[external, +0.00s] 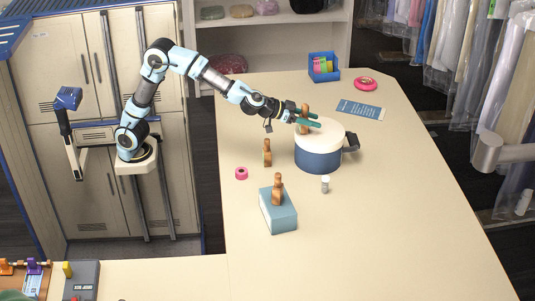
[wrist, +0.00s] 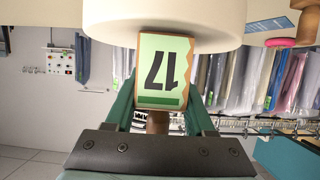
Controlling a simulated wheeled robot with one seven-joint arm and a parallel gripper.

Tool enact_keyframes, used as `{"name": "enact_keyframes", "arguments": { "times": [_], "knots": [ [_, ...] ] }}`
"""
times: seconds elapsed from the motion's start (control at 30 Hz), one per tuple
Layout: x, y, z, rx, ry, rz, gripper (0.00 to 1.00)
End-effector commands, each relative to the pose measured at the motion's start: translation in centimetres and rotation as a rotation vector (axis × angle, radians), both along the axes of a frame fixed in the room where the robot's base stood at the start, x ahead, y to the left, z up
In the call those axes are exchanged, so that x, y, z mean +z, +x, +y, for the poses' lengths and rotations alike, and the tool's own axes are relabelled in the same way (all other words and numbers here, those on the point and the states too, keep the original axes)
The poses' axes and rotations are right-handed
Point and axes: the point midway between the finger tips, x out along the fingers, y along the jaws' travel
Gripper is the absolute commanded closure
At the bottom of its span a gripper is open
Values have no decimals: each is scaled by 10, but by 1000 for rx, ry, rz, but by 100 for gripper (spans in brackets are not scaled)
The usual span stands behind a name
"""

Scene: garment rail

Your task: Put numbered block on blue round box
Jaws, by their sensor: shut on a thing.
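The blue round box (external: 318,160) stands on the table, with a blue lower body, a cream upper part and a dark piece at its right side. My gripper (external: 317,119) reaches over its top from the left. Its green fingers are shut on a brown-edged numbered block (external: 304,112). In the wrist view the block (wrist: 163,70) shows a green face with an inverted 17 between the fingers (wrist: 158,95). The box's cream part (wrist: 165,22) fills the top of that view, right by the block. I cannot tell whether block and box touch.
Similar brown pieces stand on the table (external: 267,153) and on a teal box (external: 278,215). A pink ring (external: 241,173) and a small white bottle (external: 325,185) are nearby. A blue bin (external: 323,68), another pink ring (external: 366,83) and a blue card (external: 360,110) lie behind. The right front is clear.

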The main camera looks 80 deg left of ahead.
Motion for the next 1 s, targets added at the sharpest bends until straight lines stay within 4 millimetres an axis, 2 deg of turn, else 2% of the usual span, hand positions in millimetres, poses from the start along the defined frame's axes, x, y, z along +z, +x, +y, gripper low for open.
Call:
{"name": "enact_keyframes", "arguments": {
  "times": [0.17, 0.2, 0.43, 0.77, 0.87, 1.0],
  "knots": [
    [-4, 0, 0, 0, 1, 0, 100],
    [-3, 0, 0, 0, 1, 0, 44],
    [-3, 0, 0, 0, 1, 0, 18],
    [2, 0, 0, 0, 0, -1, 16],
    [6, -10, -1, -1, 1, -1, 16],
    [17, -34, 0, -2, 0, -2, 16]
  ]
}}
